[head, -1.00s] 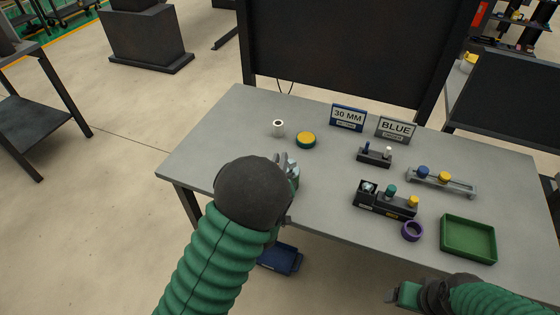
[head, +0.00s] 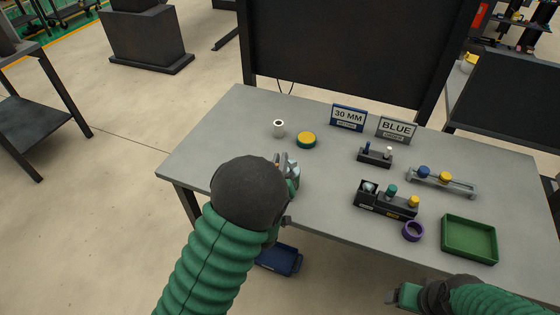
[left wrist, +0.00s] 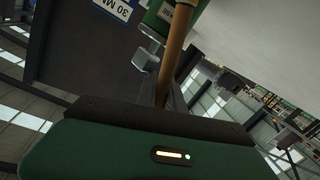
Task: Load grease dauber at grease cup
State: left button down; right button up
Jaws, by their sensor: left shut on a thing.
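A round green cup with a yellow top (head: 306,140), which looks like the grease cup, stands on the table. A labelled green can, likely the same cup, shows at the top of the left wrist view (left wrist: 157,18). My left gripper (head: 287,170) is just in front of the cup, partly hidden by my wrist. In the left wrist view it is shut on a brown wooden stick (left wrist: 176,50), likely the dauber's handle. The stick's far end is out of that view, so I cannot tell whether it touches the cup. My right gripper (head: 406,296) is off the table's front edge; its jaws are unclear.
A white hollow cylinder (head: 279,129) stands left of the cup. Behind are "30 MM" (head: 348,118) and "BLUE" (head: 396,130) signs. To the right are peg blocks (head: 375,158), a grey rack (head: 442,183), a purple ring (head: 413,231) and a green tray (head: 470,239).

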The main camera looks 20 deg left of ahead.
pick_arm(q)
jog(key=shift+s+f, duration=0.1)
jog(key=shift+f, duration=0.15)
notch_tip(320, 180, up, 7)
jog(key=p, duration=0.5)
jog(key=shift+r, duration=0.15)
dwell(0.7)
